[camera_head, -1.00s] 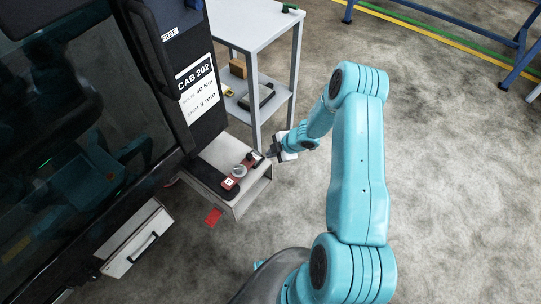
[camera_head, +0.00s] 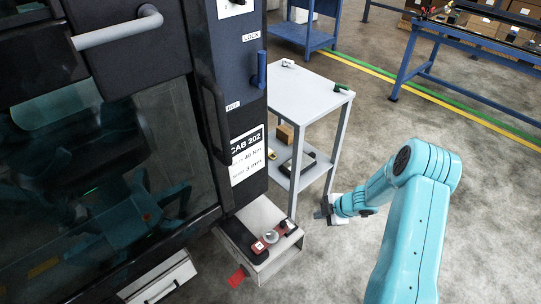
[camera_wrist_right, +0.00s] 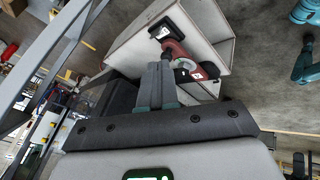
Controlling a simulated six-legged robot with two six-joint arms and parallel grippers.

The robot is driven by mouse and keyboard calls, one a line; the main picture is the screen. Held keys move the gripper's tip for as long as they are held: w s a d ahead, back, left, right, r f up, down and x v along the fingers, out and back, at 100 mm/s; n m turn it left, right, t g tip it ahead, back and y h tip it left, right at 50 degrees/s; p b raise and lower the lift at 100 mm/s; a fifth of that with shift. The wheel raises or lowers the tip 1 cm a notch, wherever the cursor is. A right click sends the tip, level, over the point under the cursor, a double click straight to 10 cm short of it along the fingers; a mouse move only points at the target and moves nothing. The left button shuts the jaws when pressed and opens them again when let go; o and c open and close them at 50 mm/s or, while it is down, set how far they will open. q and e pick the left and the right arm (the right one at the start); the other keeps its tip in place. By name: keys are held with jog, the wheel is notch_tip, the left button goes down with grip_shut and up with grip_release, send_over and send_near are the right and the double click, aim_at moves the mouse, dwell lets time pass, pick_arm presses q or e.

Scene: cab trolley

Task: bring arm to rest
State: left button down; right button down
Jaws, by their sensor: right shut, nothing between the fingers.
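My right arm comes in from the lower right in the head view. Its gripper (camera_head: 322,212) is beside the cab step, to the right of it and apart from it. In the right wrist view the gripper's fingers (camera_wrist_right: 158,85) are together with nothing between them. A red and black tool (camera_head: 266,243) with a round dial lies on the cab step (camera_head: 262,212). The tool also shows beyond the fingers in the right wrist view (camera_wrist_right: 178,52). My left gripper does not show.
The dark cab (camera_head: 110,150) with its CAB 202 sign (camera_head: 247,156) fills the left. A grey trolley (camera_head: 305,98) stands behind the gripper, with boxes on its lower shelf. A red tag (camera_head: 237,277) is beside the step. Open floor lies to the right.

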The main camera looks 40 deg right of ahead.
jog(key=w+a+r+g+y+p, duration=0.1)
jog(key=w+a+r+y+p, duration=0.15)
jog(key=a, duration=1.15)
jog(key=w+a+r+y+p, duration=0.15)
jog(key=w+a, duration=0.25)
jog(key=a, duration=0.9)
jog(key=s+a+m+g, duration=0.2)
jog(key=s+a+m, duration=0.2)
jog(key=s+a, duration=0.45)
jog(key=s+a+f+m+g+h+p, duration=0.1)
jog(key=s+m+g, duration=0.2)
jog(key=s+m, duration=0.7)
jog(key=shift+a+f+h, duration=0.15)
jog(key=shift+a+h, duration=0.1)
jog(key=shift+h, duration=0.15)
